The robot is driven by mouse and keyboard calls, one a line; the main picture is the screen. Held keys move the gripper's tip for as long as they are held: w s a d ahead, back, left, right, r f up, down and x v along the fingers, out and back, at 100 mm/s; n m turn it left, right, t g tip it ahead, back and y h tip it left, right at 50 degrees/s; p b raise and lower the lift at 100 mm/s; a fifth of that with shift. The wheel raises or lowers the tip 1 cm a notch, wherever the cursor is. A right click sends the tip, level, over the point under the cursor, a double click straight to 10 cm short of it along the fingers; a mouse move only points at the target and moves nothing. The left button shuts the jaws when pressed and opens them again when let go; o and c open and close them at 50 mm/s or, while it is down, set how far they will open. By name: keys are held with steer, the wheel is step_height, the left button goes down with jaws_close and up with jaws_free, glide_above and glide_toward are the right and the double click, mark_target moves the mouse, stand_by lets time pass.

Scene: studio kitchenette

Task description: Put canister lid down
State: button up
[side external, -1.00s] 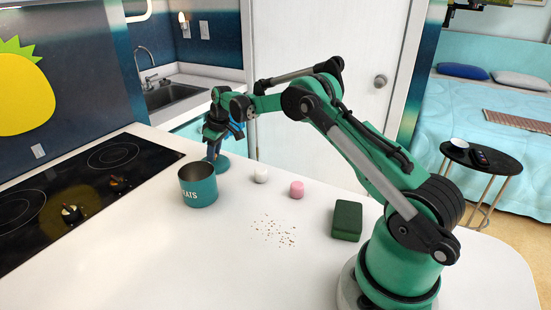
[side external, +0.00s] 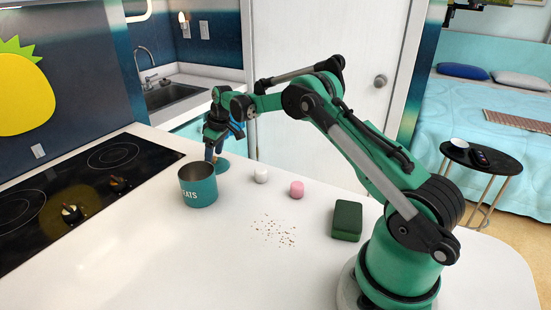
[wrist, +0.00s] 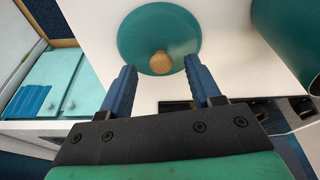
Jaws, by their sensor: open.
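The teal canister lid (wrist: 158,30) with a round wooden knob (wrist: 160,62) lies on the white counter. In the side view the lid (side external: 222,166) is partly hidden behind my gripper, at the counter's far edge. My gripper (side external: 213,155) is open just above the lid. In the wrist view the two blue fingers (wrist: 162,78) stand apart, with the knob just beyond the tips and between their lines, and nothing is held. The open teal canister (side external: 200,192), lettered "EATS", stands upright to the front left of the lid. Its side also shows in the wrist view (wrist: 290,35).
A white marshmallow-like piece (side external: 261,175) and a pink one (side external: 297,189) lie right of the lid. Crumbs (side external: 273,232) and a dark green block (side external: 347,220) lie nearer. A black cooktop (side external: 90,185) is at the left; the front counter is clear.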

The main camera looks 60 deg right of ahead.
mark_target(225, 167)
steer(key=a+v, duration=0.1)
steer(key=v, duration=1)
steer(key=s+a+r+m+t, duration=0.1)
steer(key=s+a+r, duration=0.55)
steer(key=a, duration=0.25)
steer(key=s+a+f+t, duration=0.1)
steer(key=s+a+f, duration=0.1)
steer(key=s, duration=0.4)
steer(key=s+a+f+m+t, duration=0.1)
steer(key=s+a+f+t, duration=0.1)
steer(key=s+a, duration=0.3)
steer(key=shift+s+a+f+h, duration=0.3)
steer(key=shift+s+a+f, duration=0.05)
steer(key=shift+s+f, duration=0.4)
